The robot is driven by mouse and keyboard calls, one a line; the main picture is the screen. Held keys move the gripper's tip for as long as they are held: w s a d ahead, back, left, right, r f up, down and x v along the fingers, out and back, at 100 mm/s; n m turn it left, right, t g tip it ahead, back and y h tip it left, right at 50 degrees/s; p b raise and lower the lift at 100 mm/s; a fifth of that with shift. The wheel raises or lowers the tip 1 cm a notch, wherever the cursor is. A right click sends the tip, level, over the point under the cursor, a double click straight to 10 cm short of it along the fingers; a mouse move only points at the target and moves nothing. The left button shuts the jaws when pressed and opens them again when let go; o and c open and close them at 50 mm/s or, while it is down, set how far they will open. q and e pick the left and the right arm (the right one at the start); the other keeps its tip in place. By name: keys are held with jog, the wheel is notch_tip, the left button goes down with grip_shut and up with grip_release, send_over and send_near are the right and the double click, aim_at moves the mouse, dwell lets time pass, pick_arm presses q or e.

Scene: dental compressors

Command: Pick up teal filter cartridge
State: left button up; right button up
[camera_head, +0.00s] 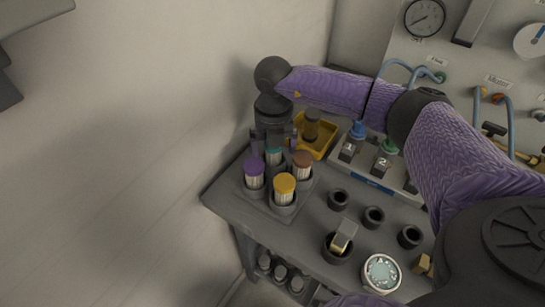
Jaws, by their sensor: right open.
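The teal filter cartridge (273,157) stands in the back left place of a grey rack (262,205) on the table, partly hidden by my gripper. A purple-topped cartridge (254,171), an orange-topped one (285,187) and a brown-topped one (302,161) stand close around it in the same rack. My right gripper (273,146) points down over the teal cartridge, with its open fingers on either side of the teal top. I cannot tell whether they touch it. My left gripper is not in view.
A yellow tray (322,148) with a dark cylinder (311,124) stands behind the rack. Several black cups (373,216) and a round gauge (382,273) lie to the right. A panel with hoses (485,85) rises at the back right. The table's left edge is near the rack.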

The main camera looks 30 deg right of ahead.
jog(key=shift+r, duration=0.15)
jog(key=shift+c, duration=0.6)
grip_shut()
